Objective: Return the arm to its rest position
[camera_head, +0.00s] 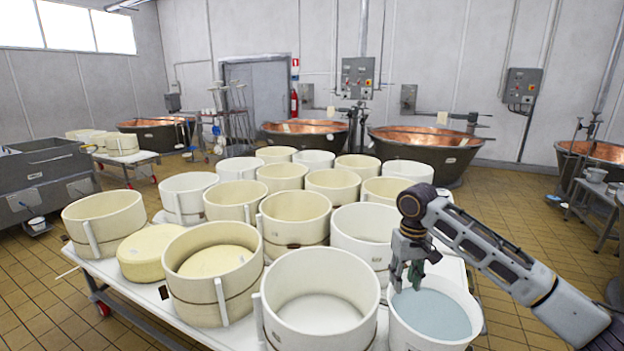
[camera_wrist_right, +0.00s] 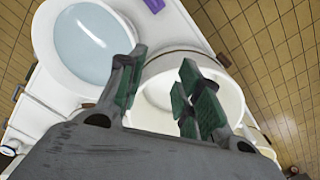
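My right arm (camera_head: 500,258) reaches in from the lower right in the head view. Its gripper (camera_head: 408,285) points down over the near right part of the table, at the left rim of a white tub (camera_head: 470,325) with pale blue liquid (camera_head: 432,314). I cannot tell whether it touches the rim. In the right wrist view the green-padded fingers of the right gripper (camera_wrist_right: 160,92) stand apart with nothing between them. The tub of liquid (camera_wrist_right: 122,40) shows at the upper left there, and an empty white mould (camera_wrist_right: 222,82) lies behind the fingers. My left gripper is not in view.
A white table (camera_head: 118,275) is crowded with round moulds, among them a large empty white one (camera_head: 320,300) left of the gripper. Copper vats (camera_head: 425,150) line the back wall. Tiled floor (camera_head: 530,210) is open at the right.

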